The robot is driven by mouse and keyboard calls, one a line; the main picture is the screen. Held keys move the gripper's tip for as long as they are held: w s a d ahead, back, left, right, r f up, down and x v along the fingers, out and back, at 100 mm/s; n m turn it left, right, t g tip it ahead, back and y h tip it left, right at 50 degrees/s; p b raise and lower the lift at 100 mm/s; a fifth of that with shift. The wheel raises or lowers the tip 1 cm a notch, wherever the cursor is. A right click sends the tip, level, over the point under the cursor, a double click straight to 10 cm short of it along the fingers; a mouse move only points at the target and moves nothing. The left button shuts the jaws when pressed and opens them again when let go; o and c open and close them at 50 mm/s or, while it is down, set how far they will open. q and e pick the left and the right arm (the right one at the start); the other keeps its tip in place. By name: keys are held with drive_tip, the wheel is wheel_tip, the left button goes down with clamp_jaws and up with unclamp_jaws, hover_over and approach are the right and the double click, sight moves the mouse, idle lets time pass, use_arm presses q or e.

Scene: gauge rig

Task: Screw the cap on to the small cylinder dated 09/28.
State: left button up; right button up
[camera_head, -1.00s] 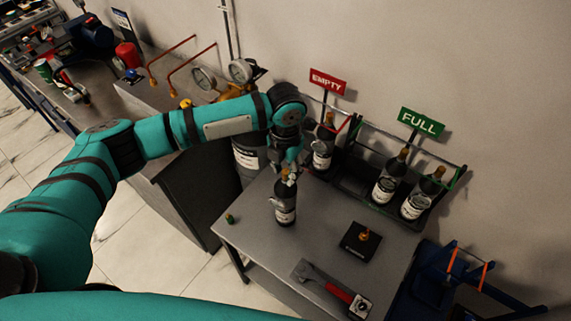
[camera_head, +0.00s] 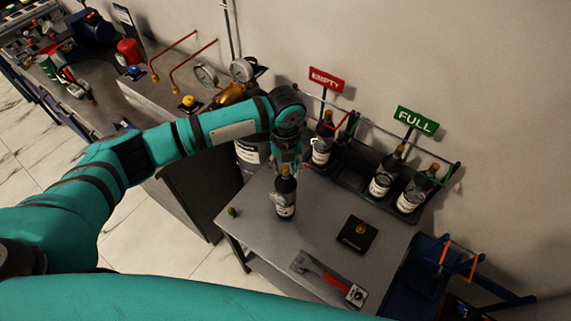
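A small black cylinder (camera_head: 285,197) with a pale label stands upright on the grey table, with an orange-brown top; the date is too small to read. My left gripper (camera_head: 287,162) points down just behind and above its top; its fingers are small and partly hidden, so I cannot tell whether they are open or touching it. A small brass piece (camera_head: 360,228) sits on a black square base (camera_head: 357,235). My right gripper is out of view.
Similar cylinders stand by the wall: one (camera_head: 322,145) near the red EMPTY sign (camera_head: 327,79), two in the rack (camera_head: 352,181) under the green FULL sign (camera_head: 417,122). A red-handled wrench (camera_head: 327,278) lies at the table's (camera_head: 262,240) front. The middle of the table is mostly bare.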

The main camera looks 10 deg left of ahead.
use_arm(q)
drive_tip(key=n, duration=1.3)
drive_tip(key=shift+c, duration=0.4)
clamp_jaws()
drive_tip(key=m, duration=0.4)
drive_tip(key=shift+m, duration=0.4)
